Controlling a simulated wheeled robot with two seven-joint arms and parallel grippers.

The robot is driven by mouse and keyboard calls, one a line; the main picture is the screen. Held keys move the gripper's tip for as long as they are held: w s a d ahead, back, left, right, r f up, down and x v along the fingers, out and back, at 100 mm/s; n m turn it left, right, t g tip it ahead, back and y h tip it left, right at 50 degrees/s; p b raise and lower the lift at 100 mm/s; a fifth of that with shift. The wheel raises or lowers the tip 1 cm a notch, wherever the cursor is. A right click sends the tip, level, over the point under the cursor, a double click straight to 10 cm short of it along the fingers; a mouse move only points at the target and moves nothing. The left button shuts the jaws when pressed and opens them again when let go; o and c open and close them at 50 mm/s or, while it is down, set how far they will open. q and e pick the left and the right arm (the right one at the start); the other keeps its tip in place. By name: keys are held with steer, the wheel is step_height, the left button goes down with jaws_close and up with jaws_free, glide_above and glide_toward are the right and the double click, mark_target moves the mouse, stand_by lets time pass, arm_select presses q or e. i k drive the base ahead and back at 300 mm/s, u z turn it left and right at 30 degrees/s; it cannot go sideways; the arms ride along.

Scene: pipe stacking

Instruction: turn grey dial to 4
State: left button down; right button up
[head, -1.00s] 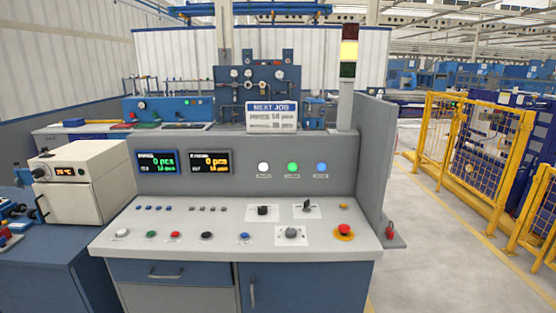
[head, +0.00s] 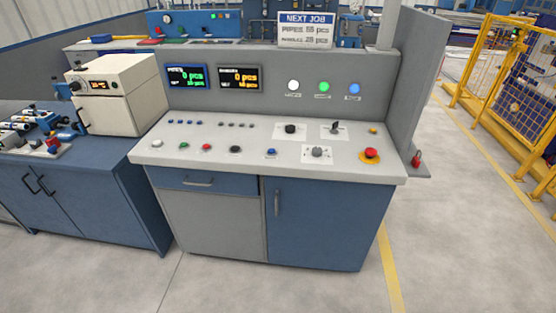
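The grey dial (head: 317,152) sits on a white plate (head: 331,154) at the front right of the sloped control panel (head: 220,149). Its marks are too small to read, so I cannot tell its setting. A black knob (head: 290,129) is above it to the left, and a black switch (head: 336,127) is above it to the right. Neither of my grippers shows in the head view.
A red emergency button (head: 371,154) is right of the dial, and a blue button (head: 271,152) is left of it. A cream oven (head: 115,94) stands on a blue bench at left. Open floor (head: 250,290) lies in front. Yellow fencing (head: 512,85) stands at right.

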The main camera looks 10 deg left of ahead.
mark_target(317, 151)
steer(key=z, duration=1.55)
steer(key=i, duration=1.35)
steer(key=u, duration=0.05)
